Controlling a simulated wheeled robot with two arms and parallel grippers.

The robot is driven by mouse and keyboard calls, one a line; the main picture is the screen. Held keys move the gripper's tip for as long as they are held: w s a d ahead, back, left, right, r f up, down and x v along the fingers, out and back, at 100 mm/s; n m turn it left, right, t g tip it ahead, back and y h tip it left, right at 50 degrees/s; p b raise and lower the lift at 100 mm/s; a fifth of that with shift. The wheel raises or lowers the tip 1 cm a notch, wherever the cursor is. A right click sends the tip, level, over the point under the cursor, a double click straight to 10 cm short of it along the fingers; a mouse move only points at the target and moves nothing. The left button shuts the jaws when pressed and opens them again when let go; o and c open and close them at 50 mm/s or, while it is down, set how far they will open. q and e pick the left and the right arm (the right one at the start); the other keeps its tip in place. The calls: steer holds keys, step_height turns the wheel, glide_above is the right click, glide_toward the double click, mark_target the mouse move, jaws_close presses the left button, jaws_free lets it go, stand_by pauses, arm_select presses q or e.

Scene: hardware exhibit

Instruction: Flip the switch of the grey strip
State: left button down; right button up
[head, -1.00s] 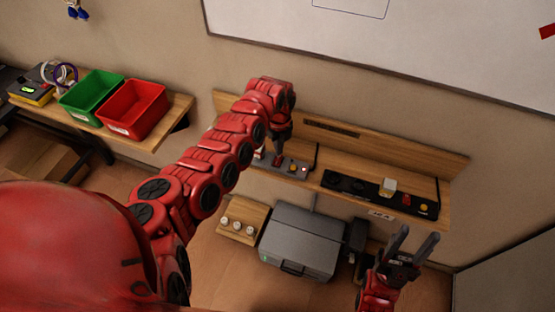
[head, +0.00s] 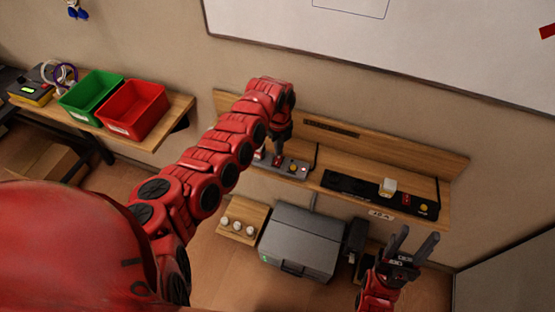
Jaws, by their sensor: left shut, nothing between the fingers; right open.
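The grey strip (head: 298,168) lies on the wooden wall shelf, left of the black strip. An orange spot and a small light spot show near its right end. My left gripper (head: 277,157) is shut and empty, pointing down with its tips at the strip's left part. The gripper and arm hide part of the strip there, and I cannot tell whether the tips touch its switch or how the switch is set. My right gripper (head: 414,241) is open and empty, below the right end of the shelf and apart from the strip.
The black strip (head: 357,187) on the shelf carries a pale plug (head: 388,186). A grey case (head: 301,239) and a wooden block with white knobs (head: 240,219) are below. Green (head: 91,97) and red (head: 136,107) bins stand on the left bench.

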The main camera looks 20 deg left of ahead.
arm_select(q)
steer(key=shift+f+b, duration=0.6)
steer(key=shift+f, duration=0.35)
stand_by(0.7)
step_height(320, 180, up, 7)
steer(key=p, duration=0.5)
stand_by(0.4)
stand_by(0.4)
